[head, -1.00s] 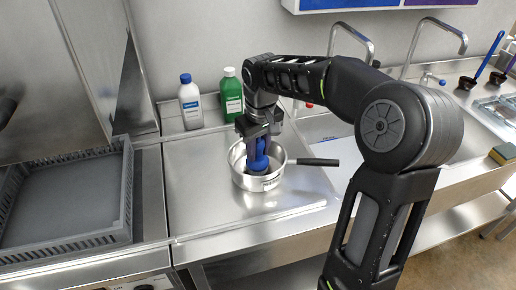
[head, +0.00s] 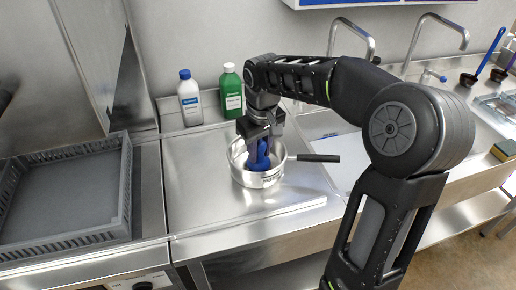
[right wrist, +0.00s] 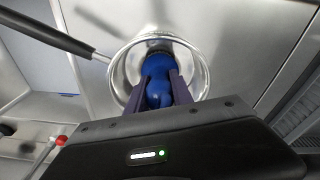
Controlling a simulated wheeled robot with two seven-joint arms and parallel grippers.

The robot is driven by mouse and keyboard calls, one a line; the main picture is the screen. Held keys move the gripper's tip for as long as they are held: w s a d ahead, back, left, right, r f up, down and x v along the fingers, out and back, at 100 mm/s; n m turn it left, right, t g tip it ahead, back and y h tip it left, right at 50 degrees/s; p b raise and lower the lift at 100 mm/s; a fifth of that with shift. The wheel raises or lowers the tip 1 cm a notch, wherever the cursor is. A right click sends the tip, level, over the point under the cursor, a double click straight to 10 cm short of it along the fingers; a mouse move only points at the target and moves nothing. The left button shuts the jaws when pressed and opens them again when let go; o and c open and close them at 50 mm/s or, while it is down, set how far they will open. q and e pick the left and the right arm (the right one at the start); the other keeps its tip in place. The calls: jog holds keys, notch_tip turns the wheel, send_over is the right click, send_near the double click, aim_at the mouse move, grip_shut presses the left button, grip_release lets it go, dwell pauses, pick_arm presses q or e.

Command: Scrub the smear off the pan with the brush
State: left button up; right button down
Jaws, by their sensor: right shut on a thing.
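The steel pan (head: 240,172) stands on the metal counter, its black handle (head: 318,158) pointing right; it also shows in the right wrist view (right wrist: 121,78). My right gripper (head: 260,150) points down into the pan and is shut on the blue brush (head: 262,164). In the right wrist view, the brush (right wrist: 158,72) sits between the two fingers, its dark bristle end low inside the pan. I cannot tell whether the bristles touch the pan floor. The smear is not visible; brush and gripper cover much of the pan's inside. My left gripper is not in view.
A white bottle with a blue cap (head: 189,102) and a green bottle (head: 231,95) stand behind the pan by the wall. A grey rack (head: 62,195) lies at left. A sink with taps (head: 322,125) is at right, and a sponge (head: 503,150) lies at far right.

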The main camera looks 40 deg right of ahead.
jog(key=shift+s+a, duration=0.15)
jog(key=shift+s, duration=0.3)
jog(key=shift+w+d, duration=0.1)
jog(key=shift+d, duration=0.75)
jog(key=shift+w+d, duration=0.3)
jog(key=shift+w+d+f+p, duration=0.15)
jog(key=shift+w+d+p, duration=0.1)
jog(key=shift+p, duration=0.1)
